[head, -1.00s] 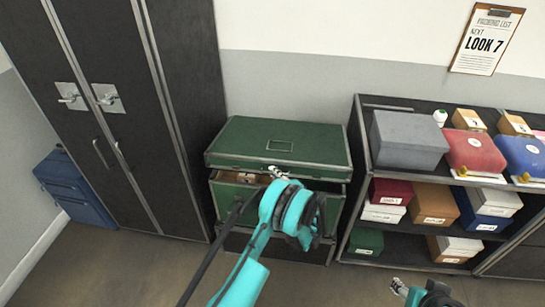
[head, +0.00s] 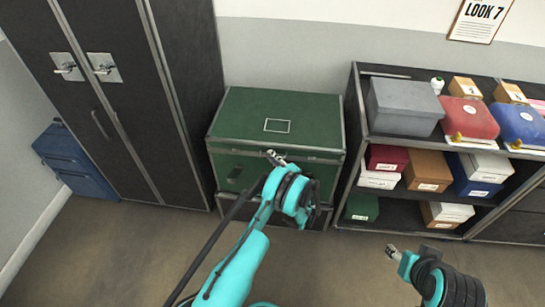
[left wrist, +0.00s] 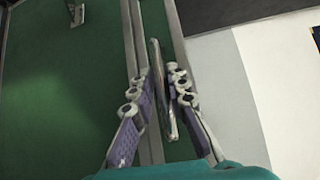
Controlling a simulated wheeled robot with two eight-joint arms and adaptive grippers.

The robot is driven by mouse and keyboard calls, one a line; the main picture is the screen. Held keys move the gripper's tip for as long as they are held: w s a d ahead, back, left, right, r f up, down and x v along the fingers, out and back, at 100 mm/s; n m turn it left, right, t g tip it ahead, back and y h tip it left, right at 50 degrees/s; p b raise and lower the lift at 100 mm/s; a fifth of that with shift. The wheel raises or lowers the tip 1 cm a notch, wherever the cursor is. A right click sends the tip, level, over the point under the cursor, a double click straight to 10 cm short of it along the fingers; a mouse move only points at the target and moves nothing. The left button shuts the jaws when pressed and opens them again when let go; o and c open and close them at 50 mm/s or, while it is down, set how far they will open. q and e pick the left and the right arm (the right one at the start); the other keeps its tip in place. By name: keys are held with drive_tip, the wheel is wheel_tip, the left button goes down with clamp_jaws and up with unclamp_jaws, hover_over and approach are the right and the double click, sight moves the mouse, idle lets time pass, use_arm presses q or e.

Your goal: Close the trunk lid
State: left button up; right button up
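The green trunk (head: 232,172) with metal edging stands against the wall between the wardrobe and the shelf. Its lid (head: 275,110) lies down on the body, with no gap visible along the front in the head view. My left gripper (head: 275,157) is at the middle of the lid's front edge. In the left wrist view its purple fingers (left wrist: 160,95) are close together on either side of a thin metal strip at the trunk's edging; whether they grip it is unclear. My right gripper (head: 392,252) is over the floor at the lower right, away from the trunk; its fingers are too small to read.
A dark wardrobe (head: 130,110) stands close on the trunk's left. A shelf (head: 352,130) with several boxes stands close on its right. A blue case (head: 68,160) leans at the far left. The floor (head: 130,255) in front is clear.

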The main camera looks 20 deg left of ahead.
use_arm(q)
drive_tip(key=shift+f, duration=0.25)
drive_tip(key=shift+s+d, duration=0.1)
drive_tip(key=v, duration=1.1)
drive_tip(key=shift+s+d, duration=0.3)
drive_tip(key=shift+w+r, duration=0.1)
drive_tip(key=shift+r, duration=0.05)
